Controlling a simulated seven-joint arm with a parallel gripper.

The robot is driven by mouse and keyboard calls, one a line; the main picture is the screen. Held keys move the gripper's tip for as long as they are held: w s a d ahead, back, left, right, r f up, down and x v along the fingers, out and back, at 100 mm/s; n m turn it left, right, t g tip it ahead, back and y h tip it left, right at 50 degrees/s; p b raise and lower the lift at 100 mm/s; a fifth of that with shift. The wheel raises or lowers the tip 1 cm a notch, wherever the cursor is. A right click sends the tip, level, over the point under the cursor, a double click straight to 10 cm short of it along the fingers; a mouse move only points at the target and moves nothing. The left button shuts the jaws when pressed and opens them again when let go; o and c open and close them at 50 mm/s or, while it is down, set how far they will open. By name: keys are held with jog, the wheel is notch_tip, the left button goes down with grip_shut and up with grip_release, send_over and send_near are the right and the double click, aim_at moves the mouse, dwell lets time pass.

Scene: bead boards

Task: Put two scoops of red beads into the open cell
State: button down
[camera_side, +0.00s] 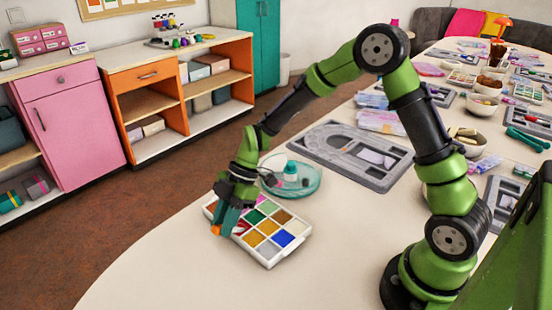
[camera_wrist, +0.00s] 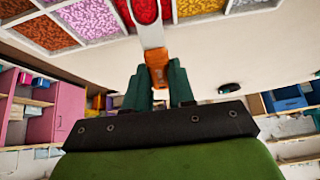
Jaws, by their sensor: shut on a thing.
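The white bead tray (camera_side: 271,266) lies on the table, divided into cells of different colours. The red beads (camera_side: 240,229) are in a cell at its left edge; a red cell (camera_wrist: 142,11) also shows at the top of the wrist view. My gripper (camera_side: 217,226) is at the tray's left edge, with its teal fingers (camera_wrist: 155,88) shut on the orange handle of a scoop (camera_wrist: 157,70). A pale cell (camera_side: 295,227) and a grey cell (camera_side: 268,249) show; I cannot tell which is open.
A round teal dish (camera_side: 312,185) with a small jar stands just behind the tray. A grey board (camera_side: 340,136) lies farther back, with bowls and packets beyond. The table in front of the tray is clear. The table's edge is close on the left.

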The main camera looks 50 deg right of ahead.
jog(key=shift+r, duration=0.1)
jog(key=shift+d+r, duration=0.1)
jog(key=shift+r, duration=2.25)
notch_tip(320, 180, down, 5)
jog(key=shift+r, duration=0.15)
jog(key=shift+a+r, duration=0.3)
jog(key=shift+r, duration=0.4)
jog(key=shift+a+r, duration=0.25)
jog(key=shift+r, duration=0.4)
jog(key=a+h, duration=0.1)
jog(key=h, duration=0.1)
jog(key=a+h, duration=0.1)
jog(key=h, duration=0.1)
jog(key=shift+w, duration=0.1)
jog(key=shift+a+r+h, duration=0.2)
jog(key=shift+r+h, duration=0.35)
jog(key=shift+h, duration=0.45)
